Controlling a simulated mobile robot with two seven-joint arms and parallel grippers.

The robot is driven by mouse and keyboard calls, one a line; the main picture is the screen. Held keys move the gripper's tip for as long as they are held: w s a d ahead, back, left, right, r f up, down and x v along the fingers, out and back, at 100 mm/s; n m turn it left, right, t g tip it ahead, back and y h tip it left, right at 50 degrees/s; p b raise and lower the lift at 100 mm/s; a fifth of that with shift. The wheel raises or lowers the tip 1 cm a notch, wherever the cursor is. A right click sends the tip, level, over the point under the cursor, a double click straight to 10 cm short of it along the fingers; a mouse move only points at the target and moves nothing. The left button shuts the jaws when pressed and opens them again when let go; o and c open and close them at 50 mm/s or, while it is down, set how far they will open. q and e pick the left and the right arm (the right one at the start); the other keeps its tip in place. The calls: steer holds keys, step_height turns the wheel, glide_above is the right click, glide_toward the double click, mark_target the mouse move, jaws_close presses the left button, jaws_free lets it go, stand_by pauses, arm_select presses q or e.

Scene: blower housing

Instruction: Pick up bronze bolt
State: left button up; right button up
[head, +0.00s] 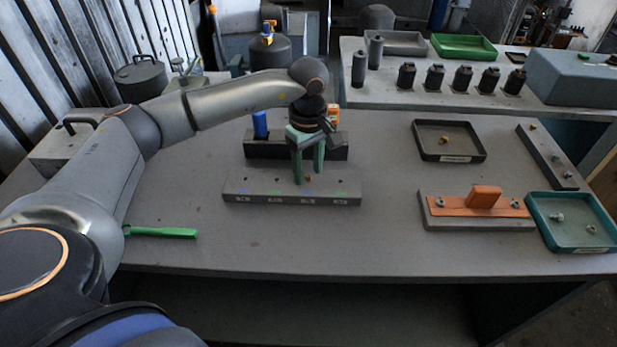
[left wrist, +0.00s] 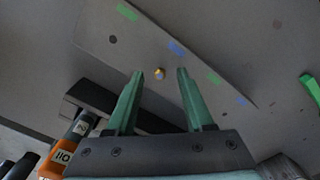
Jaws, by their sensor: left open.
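A small bronze bolt (head: 308,178) sits at a hole in the top of the grey block with coloured marks (head: 235,187). The bolt also shows in the left wrist view (left wrist: 159,73), where its head looks gold. My left gripper (head: 309,180) points down over the block. Its green fingers are open, and in the left wrist view the bolt appears between the fingertips (left wrist: 160,72). I cannot tell the exact height of the tips above the block. Another small bronze-coloured piece (head: 445,140) lies in the black tray (head: 482,155). My right gripper is not in view.
A dark holder (head: 262,151) with a blue-handled and an orange tool stands just behind the block. A green tool (head: 162,232) lies at the front left. An orange plate (head: 455,206) and a teal tray (head: 541,233) are at the right. The table front is mostly clear.

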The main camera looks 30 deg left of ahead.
arm_select(q)
steer(key=shift+f, duration=0.1)
stand_by(0.3)
jaws_close()
